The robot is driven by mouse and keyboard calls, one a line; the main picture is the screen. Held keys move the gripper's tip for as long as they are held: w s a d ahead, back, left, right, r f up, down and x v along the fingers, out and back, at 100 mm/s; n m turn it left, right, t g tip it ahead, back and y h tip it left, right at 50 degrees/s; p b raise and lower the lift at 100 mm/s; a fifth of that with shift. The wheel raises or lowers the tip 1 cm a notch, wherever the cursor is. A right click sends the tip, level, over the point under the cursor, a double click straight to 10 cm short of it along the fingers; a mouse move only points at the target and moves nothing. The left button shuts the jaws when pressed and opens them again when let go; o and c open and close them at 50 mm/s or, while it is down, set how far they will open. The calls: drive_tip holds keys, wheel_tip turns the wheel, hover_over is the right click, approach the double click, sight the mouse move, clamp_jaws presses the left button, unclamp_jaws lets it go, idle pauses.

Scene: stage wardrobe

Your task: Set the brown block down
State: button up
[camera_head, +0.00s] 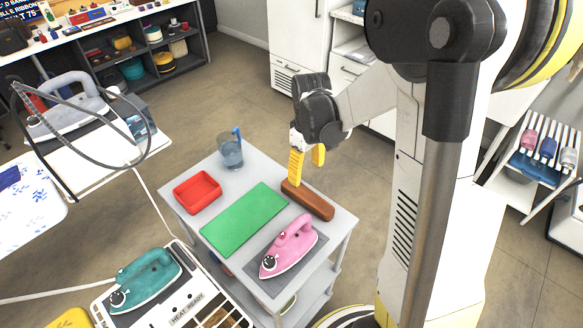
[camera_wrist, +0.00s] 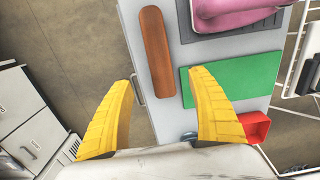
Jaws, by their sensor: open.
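The brown block (camera_head: 307,200) lies flat on the grey trolley top (camera_head: 205,168), along its right edge beside the green mat. In the wrist view the brown block (camera_wrist: 157,50) lies beyond my fingertips, near the trolley's edge. My gripper (camera_head: 307,157) is above the block's far end, with its yellow fingers spread. In the wrist view my gripper (camera_wrist: 160,77) is open, with nothing between its fingers. The head view does not show clearly whether a finger touches the block.
On the trolley are a green mat (camera_head: 245,219), a red tray (camera_head: 197,191), a jug (camera_head: 230,152) and a pink iron (camera_head: 290,246) on a dark pad. A teal iron (camera_head: 145,279) stands at the front left. Floor (camera_head: 225,100) is clear behind the trolley.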

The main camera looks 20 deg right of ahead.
drive_tip(key=b, duration=0.2)
hover_over(307, 194)
wheel_tip(307, 194, down, 5)
drive_tip(key=shift+a+f, duration=0.1)
wheel_tip(307, 194, down, 6)
drive_tip(key=b, duration=0.3)
drive_tip(key=shift+r, duration=0.25)
clamp_jaws()
